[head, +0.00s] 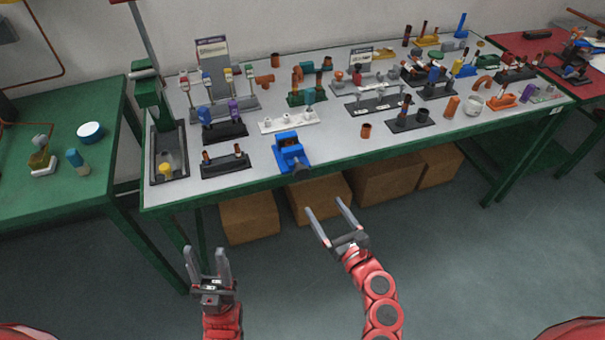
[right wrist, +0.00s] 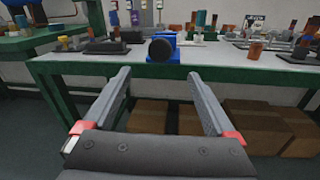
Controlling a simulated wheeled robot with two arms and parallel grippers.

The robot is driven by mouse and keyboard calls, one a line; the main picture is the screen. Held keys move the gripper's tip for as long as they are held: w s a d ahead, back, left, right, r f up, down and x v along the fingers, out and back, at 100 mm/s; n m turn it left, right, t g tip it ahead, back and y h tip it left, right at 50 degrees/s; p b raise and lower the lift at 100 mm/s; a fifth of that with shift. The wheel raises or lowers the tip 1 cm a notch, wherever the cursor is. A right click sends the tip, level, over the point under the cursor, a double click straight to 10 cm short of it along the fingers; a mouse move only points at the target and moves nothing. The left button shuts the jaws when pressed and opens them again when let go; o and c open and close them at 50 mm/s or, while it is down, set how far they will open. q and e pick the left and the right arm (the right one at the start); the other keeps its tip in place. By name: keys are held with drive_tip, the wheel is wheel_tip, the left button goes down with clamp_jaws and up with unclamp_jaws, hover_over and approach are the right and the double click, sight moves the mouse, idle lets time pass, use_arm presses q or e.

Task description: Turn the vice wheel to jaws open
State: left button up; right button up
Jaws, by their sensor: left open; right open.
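A blue vice (head: 291,150) stands at the front edge of the long grey table. Its dark round wheel (head: 300,169) faces me at the table's edge. In the right wrist view the wheel (right wrist: 162,48) hides much of the blue vice body (right wrist: 171,38). The jaw gap cannot be judged clearly. My right gripper (head: 331,219) is open and empty, in front of the table and apart from the wheel; its fingers (right wrist: 161,80) point toward the vice. My left gripper (head: 207,262) is open and empty, lower left, in front of the table.
The grey table (head: 342,148) has a green edge and bears several fittings and stands. A dark block with two pegs (head: 225,164) is left of the vice. Cardboard boxes (head: 250,217) stand under the table. A green table (head: 60,185) is at left. The floor before me is clear.

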sight(304, 175)
drive_tip(key=p+x, duration=0.1)
drive_tip(key=x, duration=1.3)
drive_tip(key=shift+w+a, duration=0.1)
drive_tip(key=c, duration=1.4)
drive_tip(key=shift+o, duration=0.2)
